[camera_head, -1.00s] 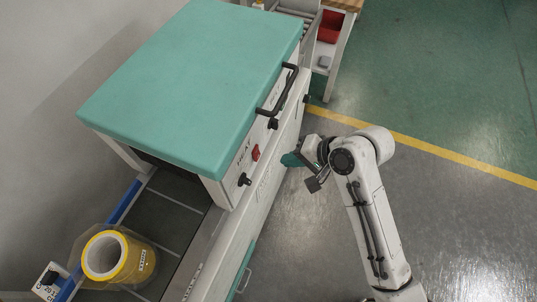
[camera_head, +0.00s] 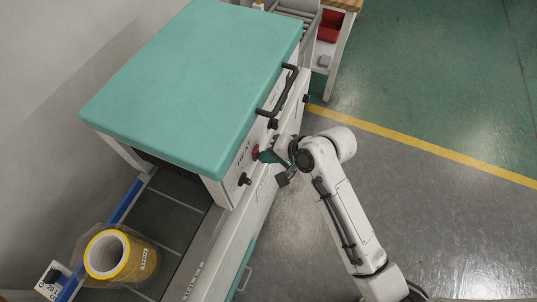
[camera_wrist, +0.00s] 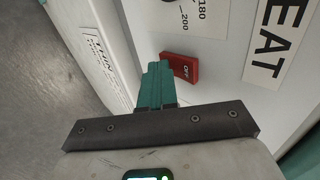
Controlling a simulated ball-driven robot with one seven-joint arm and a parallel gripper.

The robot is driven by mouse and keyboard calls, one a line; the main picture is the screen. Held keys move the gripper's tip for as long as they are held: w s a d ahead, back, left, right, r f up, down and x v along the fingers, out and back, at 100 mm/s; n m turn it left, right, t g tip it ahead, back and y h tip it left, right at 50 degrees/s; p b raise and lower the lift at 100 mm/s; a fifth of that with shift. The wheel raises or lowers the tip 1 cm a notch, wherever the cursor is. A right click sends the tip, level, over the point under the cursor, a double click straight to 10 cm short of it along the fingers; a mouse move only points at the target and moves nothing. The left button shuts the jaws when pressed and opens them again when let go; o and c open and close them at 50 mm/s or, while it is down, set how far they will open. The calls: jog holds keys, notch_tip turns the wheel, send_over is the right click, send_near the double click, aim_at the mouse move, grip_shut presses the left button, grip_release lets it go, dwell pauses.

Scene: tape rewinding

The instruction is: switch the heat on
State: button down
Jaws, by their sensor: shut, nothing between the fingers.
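The heat switch is a red rocker marked OFF (camera_wrist: 179,68) on the white front panel, beside a large HEAT label (camera_wrist: 277,40) in the wrist view. In the head view the red switch (camera_head: 255,153) shows on the machine's side, below the teal hood (camera_head: 195,80). My gripper (camera_wrist: 158,70) has teal fingers, closed together and empty. Its fingertips are right beside the switch's edge in the wrist view; I cannot tell whether they touch. In the head view my gripper (camera_head: 266,156) is close against the panel at the switch.
Black knobs (camera_head: 244,179) and a black handle (camera_head: 278,92) stick out from the machine near the switch. A yellow tape roll (camera_head: 120,256) stands on the conveyor at the lower left. A red bin (camera_head: 329,27) sits behind. The floor to the right is clear.

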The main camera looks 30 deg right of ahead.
dwell(0.3)
jog(key=shift+r+p, duration=0.8)
jog(key=shift+p, duration=0.3)
